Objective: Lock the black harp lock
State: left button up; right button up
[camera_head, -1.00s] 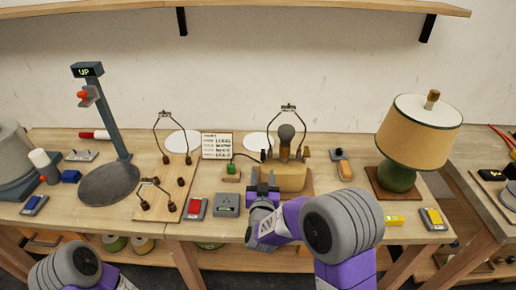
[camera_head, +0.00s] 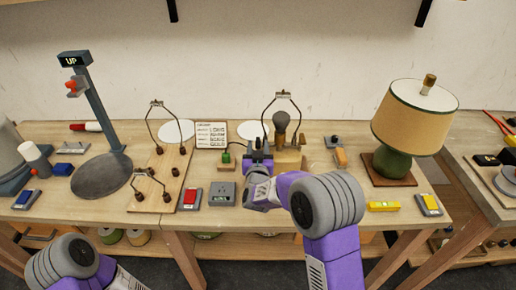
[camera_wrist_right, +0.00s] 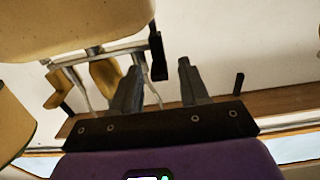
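The lamp under wiring has a wooden base (camera_head: 290,158), a bulb (camera_head: 281,121) and a wire harp (camera_head: 297,108) arching over it. A small black piece at the harp's right foot (camera_head: 303,138) looks like a harp lock. In the right wrist view, a black upright piece (camera_wrist_right: 157,55), likely a harp lock, shows just beyond the fingers. My right gripper (camera_head: 258,150) is at the lamp's left front; in its wrist view the two fingers (camera_wrist_right: 158,80) are apart with nothing clearly held. The left gripper is out of the head view; only my left arm shows.
A finished-looking lamp with a tan shade (camera_head: 415,115) stands at right. A grey stand marked UP (camera_head: 100,105) is at left. A wooden board (camera_head: 160,190) with wire harps, a grey box (camera_head: 222,194) and a red-topped block (camera_head: 190,198) lie nearby.

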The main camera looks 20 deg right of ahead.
grip_shut()
notch_tip(320, 180, up, 2)
jog(key=shift+r+p, duration=0.2)
jog(key=shift+p, duration=0.4)
jog(key=shift+c, duration=0.5)
grip_release()
jog(key=shift+o, duration=0.7)
jog(key=v, duration=0.7)
jog(key=shift+s+p, duration=0.25)
jog(key=shift+p, duration=0.1)
jog(key=shift+a, duration=0.1)
